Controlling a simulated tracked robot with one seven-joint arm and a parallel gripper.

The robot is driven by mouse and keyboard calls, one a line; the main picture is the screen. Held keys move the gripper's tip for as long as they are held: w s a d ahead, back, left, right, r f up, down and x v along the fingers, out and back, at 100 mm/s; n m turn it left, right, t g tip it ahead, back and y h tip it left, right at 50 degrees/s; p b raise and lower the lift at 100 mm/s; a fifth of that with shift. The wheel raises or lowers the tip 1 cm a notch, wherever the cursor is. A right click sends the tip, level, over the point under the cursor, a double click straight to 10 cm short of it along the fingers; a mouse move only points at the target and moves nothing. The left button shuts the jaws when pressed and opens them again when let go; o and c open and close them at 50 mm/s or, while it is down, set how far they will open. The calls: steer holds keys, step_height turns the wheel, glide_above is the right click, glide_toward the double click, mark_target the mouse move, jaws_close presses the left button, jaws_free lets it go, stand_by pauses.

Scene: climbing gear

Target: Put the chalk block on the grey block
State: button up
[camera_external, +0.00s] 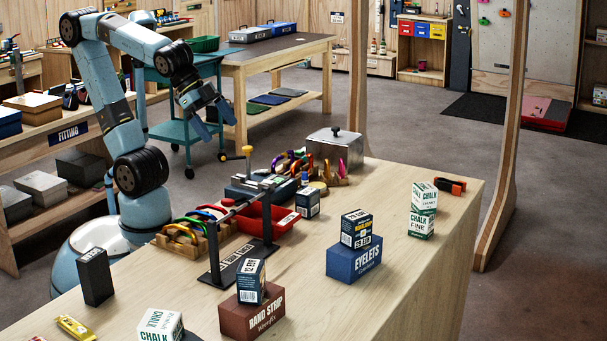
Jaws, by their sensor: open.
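White-and-green chalk blocks show in two places. One chalk block (160,326) is at the bottom edge, partly cut off by the frame, with a dark grey edge (189,337) showing beside or under it; I cannot tell which. At the right, a chalk block (424,197) sits on another chalk block marked FINE (421,223). An upright dark grey block (95,277) stands at the table's left; I cannot tell which grey one the task means. My gripper (214,119) is open and empty, raised beyond the table's far left edge, away from all the blocks.
A brown band strip box (252,316) and a blue eyelets box (354,261) each carry a smaller box. The table's right front is clear.

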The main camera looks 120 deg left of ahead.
steer(key=s+a+f+n+g+h, duration=0.1)
steer(key=s+f, duration=0.1)
steer(key=s, duration=0.6)
steer(key=shift+s+f, duration=0.15)
steer(key=shift+s, duration=0.15)
